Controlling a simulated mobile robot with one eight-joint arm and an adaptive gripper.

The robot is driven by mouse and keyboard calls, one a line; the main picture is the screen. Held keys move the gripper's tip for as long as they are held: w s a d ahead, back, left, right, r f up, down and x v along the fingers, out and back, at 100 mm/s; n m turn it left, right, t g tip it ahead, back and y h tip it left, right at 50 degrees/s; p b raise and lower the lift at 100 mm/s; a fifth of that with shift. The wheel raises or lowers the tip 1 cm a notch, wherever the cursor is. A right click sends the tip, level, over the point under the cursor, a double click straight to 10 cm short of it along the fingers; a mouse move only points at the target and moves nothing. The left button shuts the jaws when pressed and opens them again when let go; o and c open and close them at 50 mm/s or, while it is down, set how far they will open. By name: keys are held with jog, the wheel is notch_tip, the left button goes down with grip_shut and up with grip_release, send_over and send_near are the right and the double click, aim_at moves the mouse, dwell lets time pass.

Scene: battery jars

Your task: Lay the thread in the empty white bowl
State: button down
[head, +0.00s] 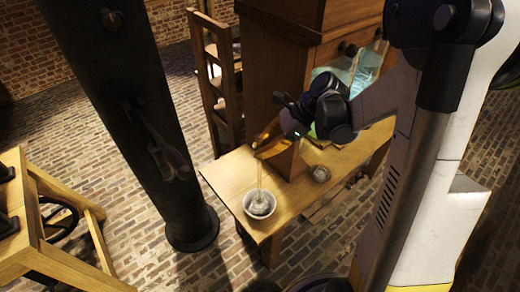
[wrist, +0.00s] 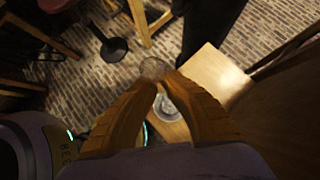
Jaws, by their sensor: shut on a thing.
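My gripper (head: 262,148) is shut on the thread, its orange-brown fingers pointing down over the table. The white bowl (head: 260,205) stands upright near the table's left front end, with a pale bundle inside that looks like the thread's lower part. In the wrist view my fingertips (wrist: 157,78) meet around a pale, blurred bit of thread (wrist: 153,68). The bowl (wrist: 166,108) shows between the fingers, partly hidden by them.
The wooden table (head: 228,175) has free room around the bowl. A small round dish or jar (head: 320,173) stands to the right. A wooden cabinet (head: 272,75) rises behind my gripper.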

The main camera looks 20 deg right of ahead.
aim_at(260, 135)
notch_tip(260, 135, up, 8)
jog(key=p, duration=0.6)
dwell(0.4)
